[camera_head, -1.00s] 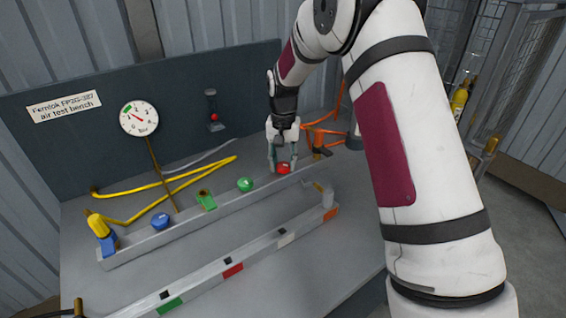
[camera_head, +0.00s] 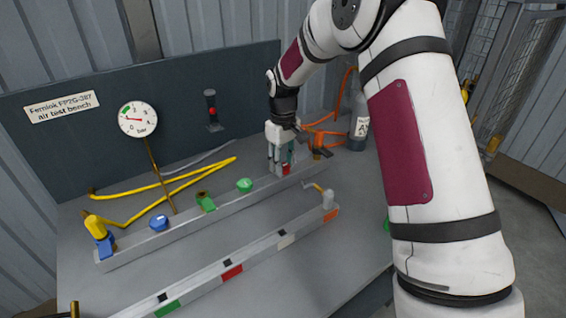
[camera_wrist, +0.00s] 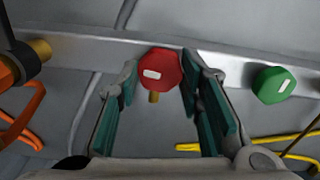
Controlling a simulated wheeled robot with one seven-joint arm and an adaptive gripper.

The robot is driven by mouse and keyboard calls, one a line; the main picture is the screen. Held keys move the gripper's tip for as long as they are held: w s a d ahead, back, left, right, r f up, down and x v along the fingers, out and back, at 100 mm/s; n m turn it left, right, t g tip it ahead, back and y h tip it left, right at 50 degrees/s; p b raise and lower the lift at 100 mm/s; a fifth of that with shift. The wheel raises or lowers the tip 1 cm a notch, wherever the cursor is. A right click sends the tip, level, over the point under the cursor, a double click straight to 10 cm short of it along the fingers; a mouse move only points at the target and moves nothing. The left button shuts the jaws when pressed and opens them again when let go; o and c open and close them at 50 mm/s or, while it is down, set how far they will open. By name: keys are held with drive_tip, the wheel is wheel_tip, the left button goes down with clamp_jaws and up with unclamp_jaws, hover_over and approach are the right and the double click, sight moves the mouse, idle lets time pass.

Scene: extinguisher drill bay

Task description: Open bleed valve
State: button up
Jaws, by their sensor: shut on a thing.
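A red knob (camera_wrist: 160,72) with a white mark and a brass stub below it sits on the grey manifold bar (camera_head: 140,247). In the wrist view my gripper (camera_wrist: 158,80) has its teal-padded fingers on either side of the knob, shut on it. In the head view my gripper (camera_head: 282,168) reaches down over the far right part of the bar and hides most of the red knob (camera_head: 286,170). Which knob is the bleed valve is not readable. The round gauge (camera_head: 137,119) has its red needle pointing left.
Green knobs (camera_head: 245,185) and a blue knob (camera_head: 159,222) stand further left along the bar. An orange lever handle (camera_head: 316,149) and orange hose are close right of my gripper. A grey bottle (camera_head: 358,130) stands behind. A colour-marked rail (camera_head: 200,288) lies in front.

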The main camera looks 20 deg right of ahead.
drive_tip(key=shift+n, duration=0.7)
drive_tip(key=o, duration=1.2)
drive_tip(key=shift+c, duration=0.2)
wheel_tip(320, 180, up, 12)
